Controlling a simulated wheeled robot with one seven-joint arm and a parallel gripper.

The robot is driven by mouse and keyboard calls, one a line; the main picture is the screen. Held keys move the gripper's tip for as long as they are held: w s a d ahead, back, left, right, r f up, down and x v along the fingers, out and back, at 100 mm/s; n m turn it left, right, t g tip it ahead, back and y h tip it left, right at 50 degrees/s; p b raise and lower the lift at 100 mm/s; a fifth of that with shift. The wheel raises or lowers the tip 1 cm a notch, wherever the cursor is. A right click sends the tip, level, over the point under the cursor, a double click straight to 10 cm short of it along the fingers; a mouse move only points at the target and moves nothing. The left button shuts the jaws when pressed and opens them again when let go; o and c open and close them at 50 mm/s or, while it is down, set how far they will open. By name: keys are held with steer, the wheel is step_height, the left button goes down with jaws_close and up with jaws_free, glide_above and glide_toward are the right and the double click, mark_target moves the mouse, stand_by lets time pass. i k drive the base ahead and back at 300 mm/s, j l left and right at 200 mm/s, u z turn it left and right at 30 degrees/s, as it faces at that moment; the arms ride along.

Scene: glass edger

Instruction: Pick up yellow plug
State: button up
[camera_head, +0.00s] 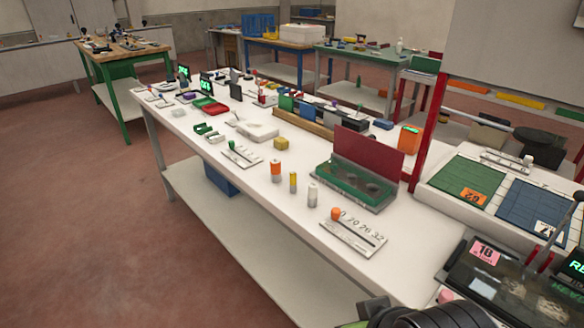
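The yellow plug (293,182) stands upright on the white table (225,184), in a short row of plugs near the table's front edge. An orange-topped grey plug (276,172) stands just to its left and a light grey plug (312,194) just to its right, both apart from it. Dark, rounded parts of my arm show at the bottom edge, well below and right of the plugs. My gripper's fingers are not visible.
A green block with round holes and a red back panel (369,156) stands right of the plugs. A numbered slider plate (350,236) lies in front of it. A yellow block (281,143) sits behind the row. The table's front strip beside the plugs is clear.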

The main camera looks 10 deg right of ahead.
mark_target(293, 174)
steer(key=i+j, duration=0.15)
steer(key=j, duration=0.15)
steer(key=i+j+z, duration=0.1)
steer(key=j, duration=0.25)
steer(key=i+j, duration=0.25)
steer(key=i+j+z, duration=0.1)
steer(key=j, duration=0.3)
steer(key=i+j, duration=0.2)
steer(key=j, duration=0.15)
steer(key=z, duration=0.05)
